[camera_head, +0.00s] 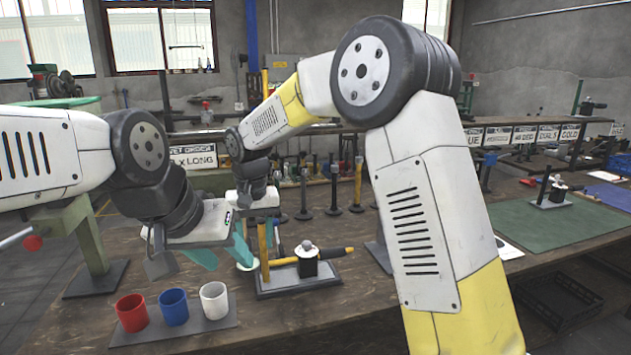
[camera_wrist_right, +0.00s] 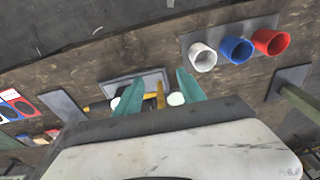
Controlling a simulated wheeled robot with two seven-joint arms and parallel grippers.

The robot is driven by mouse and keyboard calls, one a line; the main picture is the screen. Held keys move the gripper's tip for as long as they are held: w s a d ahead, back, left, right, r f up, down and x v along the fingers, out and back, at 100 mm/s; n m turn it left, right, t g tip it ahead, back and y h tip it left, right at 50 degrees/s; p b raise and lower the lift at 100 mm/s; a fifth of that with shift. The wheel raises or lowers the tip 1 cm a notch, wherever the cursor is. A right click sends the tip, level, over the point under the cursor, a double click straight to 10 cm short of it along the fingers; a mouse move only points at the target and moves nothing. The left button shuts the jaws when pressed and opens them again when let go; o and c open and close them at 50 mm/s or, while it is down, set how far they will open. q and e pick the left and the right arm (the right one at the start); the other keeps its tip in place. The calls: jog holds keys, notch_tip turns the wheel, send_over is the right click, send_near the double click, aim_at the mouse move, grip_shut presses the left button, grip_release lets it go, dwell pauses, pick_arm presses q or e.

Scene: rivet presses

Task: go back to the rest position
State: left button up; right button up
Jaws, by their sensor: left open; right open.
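My right gripper (camera_head: 260,248) is open over the small press (camera_head: 325,277) with a yellow handle. In the right wrist view its teal fingers (camera_wrist_right: 159,80) stand apart, with the press's yellow upright post (camera_wrist_right: 160,96) showing between them; I cannot tell whether they touch it. My right arm crosses the head view from the right and hides part of the bench. My left gripper (camera_head: 183,262) is open at the left, above the bench and behind the cups. Its fingers are partly hidden by its own body.
Red (camera_head: 132,312), blue (camera_head: 173,307) and white (camera_head: 214,300) cups stand on a dark plate at the front left. Several dark posts (camera_head: 333,190) stand behind the press. A green mat (camera_head: 540,225) lies at the right. A labelled shelf (camera_head: 540,133) runs along the back.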

jog(key=s+d+r+m+t+y, duration=0.1)
jog(key=s+d+r, duration=0.2)
jog(key=d+r, duration=0.35)
jog(key=s+d+r+t, duration=0.1)
jog(key=s+d+r, duration=0.25)
jog(key=d, duration=0.65)
jog(key=s+d+m+t, duration=0.1)
jog(key=s+d+t, duration=0.1)
jog(key=s+d, duration=1)
jog(key=s, duration=0.3)
jog(key=shift+t+y, duration=0.3)
